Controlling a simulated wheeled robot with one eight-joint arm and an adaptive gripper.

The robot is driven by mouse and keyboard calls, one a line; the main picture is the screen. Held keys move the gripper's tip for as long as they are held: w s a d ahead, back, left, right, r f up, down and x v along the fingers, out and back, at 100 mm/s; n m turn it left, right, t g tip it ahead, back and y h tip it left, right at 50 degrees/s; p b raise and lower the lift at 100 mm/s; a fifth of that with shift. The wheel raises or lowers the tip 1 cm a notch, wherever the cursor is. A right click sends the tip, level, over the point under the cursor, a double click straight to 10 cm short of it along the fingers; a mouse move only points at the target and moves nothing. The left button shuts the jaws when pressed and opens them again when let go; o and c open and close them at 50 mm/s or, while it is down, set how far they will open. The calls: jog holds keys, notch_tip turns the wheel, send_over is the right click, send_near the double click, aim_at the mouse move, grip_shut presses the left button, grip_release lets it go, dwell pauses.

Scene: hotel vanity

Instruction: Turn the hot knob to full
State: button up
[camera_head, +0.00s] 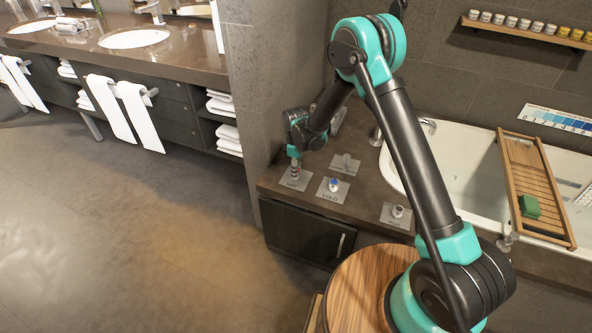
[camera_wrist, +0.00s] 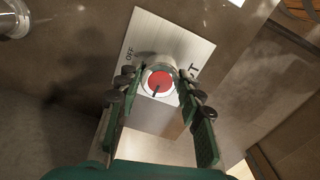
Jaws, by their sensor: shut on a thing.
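The hot knob has a red top with a dark pointer line and sits on a square metal plate; it shows in the wrist view as the hot knob (camera_wrist: 161,82). Its plate (camera_wrist: 165,35) carries the letters OFF at the left and a partly covered word ending in T at the right. In the head view the plate marked HOT (camera_head: 297,184) lies on the brown ledge, with the knob mostly hidden by my gripper (camera_head: 294,164). My gripper points down from above and is shut on the knob, with one finger on each side in the wrist view (camera_wrist: 158,98).
A blue-topped cold knob (camera_head: 334,184) sits on its plate just right of the hot one. Another plate with a knob (camera_head: 397,211) is further right. A metal handle plate (camera_head: 345,163) is behind. The bathtub (camera_head: 455,150) with a wooden tray (camera_head: 545,190) lies at right.

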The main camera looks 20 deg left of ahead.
dwell(0.4)
jog(key=o, duration=1.2)
jog(key=shift+c, duration=0.2)
notch_tip(320, 180, up, 12)
